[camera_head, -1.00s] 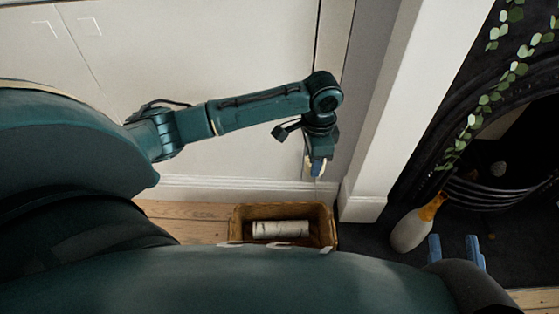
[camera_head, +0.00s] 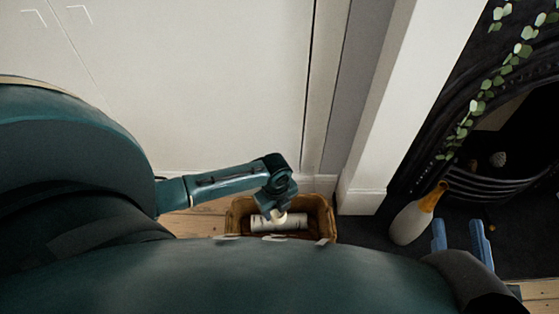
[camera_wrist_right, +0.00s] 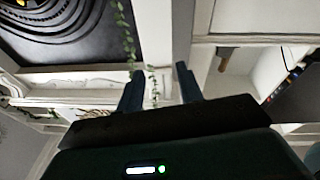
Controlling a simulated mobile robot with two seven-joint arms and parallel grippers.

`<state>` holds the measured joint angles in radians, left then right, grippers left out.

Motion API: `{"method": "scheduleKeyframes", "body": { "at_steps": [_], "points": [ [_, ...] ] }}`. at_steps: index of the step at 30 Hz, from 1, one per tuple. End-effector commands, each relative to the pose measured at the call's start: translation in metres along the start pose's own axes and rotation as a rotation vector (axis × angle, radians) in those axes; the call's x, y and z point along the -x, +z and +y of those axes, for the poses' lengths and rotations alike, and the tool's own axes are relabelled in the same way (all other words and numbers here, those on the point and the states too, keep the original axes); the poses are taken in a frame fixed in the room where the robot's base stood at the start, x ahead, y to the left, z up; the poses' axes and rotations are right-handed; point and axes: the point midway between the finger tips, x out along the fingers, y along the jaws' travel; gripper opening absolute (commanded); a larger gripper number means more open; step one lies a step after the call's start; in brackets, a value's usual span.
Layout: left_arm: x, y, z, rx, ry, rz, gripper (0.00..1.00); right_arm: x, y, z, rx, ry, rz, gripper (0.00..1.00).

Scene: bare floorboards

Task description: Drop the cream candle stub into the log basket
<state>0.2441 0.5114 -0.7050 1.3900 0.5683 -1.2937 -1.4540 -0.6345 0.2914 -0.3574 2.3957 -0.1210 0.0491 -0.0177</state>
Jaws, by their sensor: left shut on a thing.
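The log basket (camera_head: 323,214), a brown open-topped box, stands on the floor against the white wall in the head view. A pale birch-like log (camera_head: 293,222) lies inside it. My left gripper (camera_head: 277,212) is over the basket, pointing down, shut on the cream candle stub (camera_head: 279,217). The stub shows as a small pale piece in front of the log. I cannot tell how high it is above the log or whether it touches. My right gripper (camera_head: 459,241) is open and empty at the lower right; its two blue fingers also show spread in the right wrist view (camera_wrist_right: 160,85).
A white bottle-shaped thing with an orange-brown neck (camera_head: 410,224) stands on the dark hearth, right of the basket. Behind it is a black fireplace (camera_head: 500,184) with a leafy garland (camera_head: 488,84). A white pillar (camera_head: 365,190) stands just right of the basket.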

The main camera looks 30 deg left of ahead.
Motion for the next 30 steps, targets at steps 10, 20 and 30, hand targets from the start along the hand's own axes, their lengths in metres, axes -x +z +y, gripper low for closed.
{"method": "scheduleKeyframes", "body": {
  "at_steps": [10,20,30],
  "points": [
    [-0.03,0.0,-0.001,0.001,-0.002,0.0,0.21,-0.001,0.005,-0.006,-0.083,-0.018,0.041,0.36],
    [-0.029,0.0,-0.001,0.002,-0.001,0.0,0.46,-0.002,0.003,-0.006,-0.088,-0.019,0.042,0.36],
    [-0.029,0.0,-0.001,0.002,-0.001,0.0,0.69,-0.002,0.003,-0.006,-0.087,-0.018,0.042,0.36]
  ]
}}
